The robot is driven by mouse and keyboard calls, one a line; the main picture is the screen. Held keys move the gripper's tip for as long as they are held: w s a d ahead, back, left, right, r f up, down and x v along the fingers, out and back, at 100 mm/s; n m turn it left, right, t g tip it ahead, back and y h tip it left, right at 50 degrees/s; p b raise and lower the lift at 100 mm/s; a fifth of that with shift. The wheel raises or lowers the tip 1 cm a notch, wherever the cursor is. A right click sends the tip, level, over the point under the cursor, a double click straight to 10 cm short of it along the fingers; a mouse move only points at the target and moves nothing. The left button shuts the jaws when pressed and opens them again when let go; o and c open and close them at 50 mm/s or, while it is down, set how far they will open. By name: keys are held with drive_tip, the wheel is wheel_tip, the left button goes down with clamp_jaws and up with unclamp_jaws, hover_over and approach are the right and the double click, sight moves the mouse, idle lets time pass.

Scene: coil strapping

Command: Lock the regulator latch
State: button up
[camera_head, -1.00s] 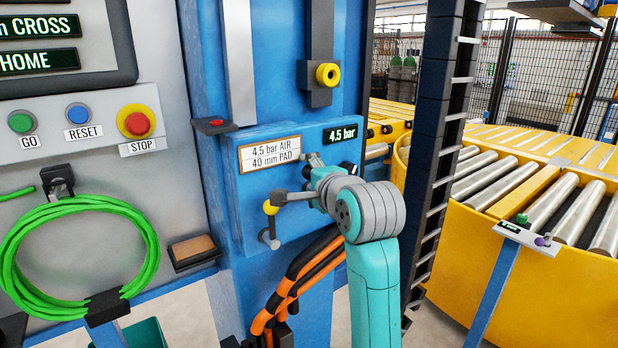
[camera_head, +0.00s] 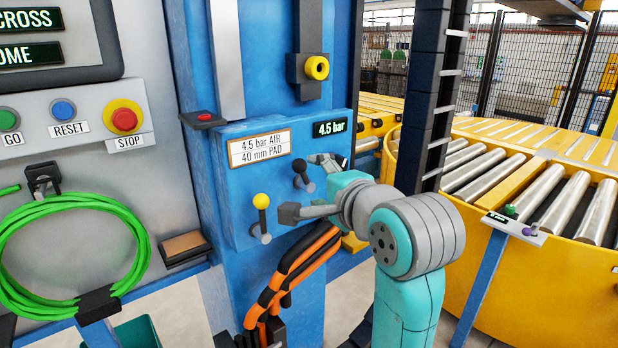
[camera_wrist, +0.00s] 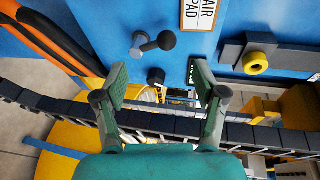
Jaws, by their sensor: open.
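The blue regulator panel (camera_head: 235,190) carries a label and a 4.5 bar display (camera_head: 328,128). A dark lever (camera_head: 303,176) stands out below the display; it also shows in the wrist view (camera_wrist: 152,43). A yellow-tipped lever (camera_head: 261,214) points up at the panel's lower left. I cannot tell which lever is the regulator latch.
A yellow eye fitting (camera_head: 316,68) juts out above the panel. Orange and black hoses (camera_head: 290,270) hang below it. A dark cable chain (camera_head: 428,110) runs upright at the right, before the yellow roller conveyor (camera_head: 470,245). A green hose coil (camera_head: 70,200) hangs at the left.

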drive_tip(key=shift+v, duration=0.8)
